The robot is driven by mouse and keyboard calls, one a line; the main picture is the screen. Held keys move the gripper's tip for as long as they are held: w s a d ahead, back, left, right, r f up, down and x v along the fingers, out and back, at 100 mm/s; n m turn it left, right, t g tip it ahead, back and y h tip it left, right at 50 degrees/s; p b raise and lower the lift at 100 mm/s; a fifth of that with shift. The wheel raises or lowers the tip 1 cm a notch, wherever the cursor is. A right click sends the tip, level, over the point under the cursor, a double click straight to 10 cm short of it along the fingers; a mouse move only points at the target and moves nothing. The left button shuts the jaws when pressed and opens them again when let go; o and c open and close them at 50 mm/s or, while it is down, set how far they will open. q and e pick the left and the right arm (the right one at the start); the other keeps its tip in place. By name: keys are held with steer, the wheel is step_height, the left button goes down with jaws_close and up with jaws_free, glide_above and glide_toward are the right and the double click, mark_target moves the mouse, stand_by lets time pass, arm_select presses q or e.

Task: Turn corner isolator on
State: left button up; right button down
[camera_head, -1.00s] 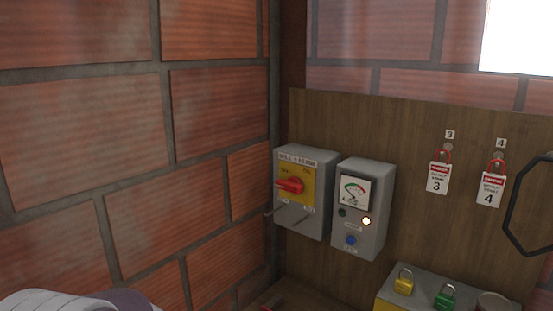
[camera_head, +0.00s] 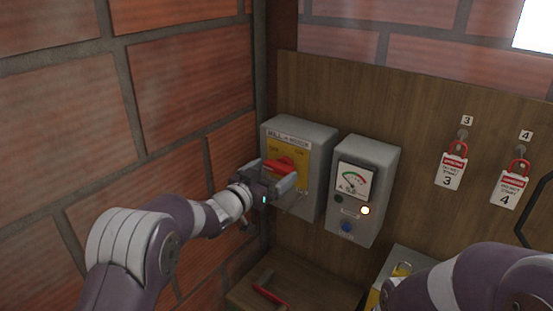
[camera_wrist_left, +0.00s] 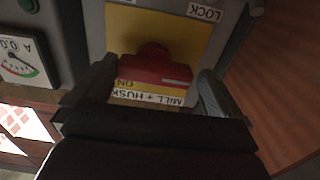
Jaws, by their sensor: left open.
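The corner isolator is a grey box (camera_head: 318,165) labelled "MILL + HUSKER", with a yellow plate and a red rotary handle (camera_head: 280,164), on the wooden board beside the brick corner. The handle's bar lies roughly level across the plate. In the left wrist view the picture is upside down; the red handle (camera_wrist_left: 155,70) has a white mark near its right end. My left gripper (camera_head: 271,178) is open at the handle, with one finger on each side of it in the wrist view (camera_wrist_left: 157,80). Contact cannot be told. My right gripper is out of view.
A grey meter box (camera_head: 377,215) with a lit lamp stands close right of the isolator. Red lockout tags (camera_head: 453,170) hang further right. A red-handled tool (camera_head: 268,292) lies on the wooden shelf below. The brick wall is close on the left.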

arm_select(q)
steer(key=shift+w+d+r, duration=0.25)
steer(key=shift+w+d, duration=0.05)
steer(key=shift+w, duration=0.15)
steer(key=shift+s+d+r+p, duration=0.2)
steer(key=shift+s+r+p, duration=0.05)
steer(key=shift+r+p, duration=0.05)
steer(key=shift+s+d+r, duration=0.1)
steer(key=shift+d, duration=0.1)
steer(key=shift+w+d+f, duration=0.1)
steer(key=shift+w+f, duration=0.2)
steer(key=shift+w, duration=0.2)
steer(key=shift+w+d+f, duration=0.1)
steer(key=shift+w+f, duration=0.15)
steer(key=shift+w, duration=0.2)
steer(key=shift+s+d+r, duration=0.1)
steer(key=shift+s, duration=0.05)
steer(key=c, duration=0.7)
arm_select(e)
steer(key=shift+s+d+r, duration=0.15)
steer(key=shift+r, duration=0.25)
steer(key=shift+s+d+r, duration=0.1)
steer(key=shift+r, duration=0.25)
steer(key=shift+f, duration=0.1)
